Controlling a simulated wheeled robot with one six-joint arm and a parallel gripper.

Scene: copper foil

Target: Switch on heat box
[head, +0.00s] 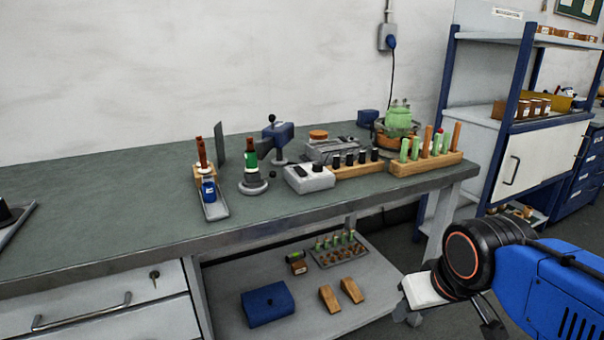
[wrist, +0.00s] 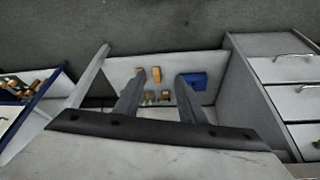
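A small pale grey box (head: 309,178) with dark controls on top stands near the front edge of the workbench, right of centre in the head view. It looks like the heat box, but I cannot read a label or tell its switch position. My gripper (wrist: 160,78) is open and empty in the wrist view, its two fingers well apart. In the head view my arm is at the lower right, in front of the bench and below its top, well apart from the box. The box does not show in the wrist view.
The green-topped workbench (head: 110,212) holds wooden racks with handled tools (head: 428,164), a burner-like stand (head: 252,182) and a green pot (head: 398,122). The lower shelf (head: 228,292) carries a blue box (head: 267,304) and wooden blocks. A blue-framed shelf unit (head: 447,80) stands at right.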

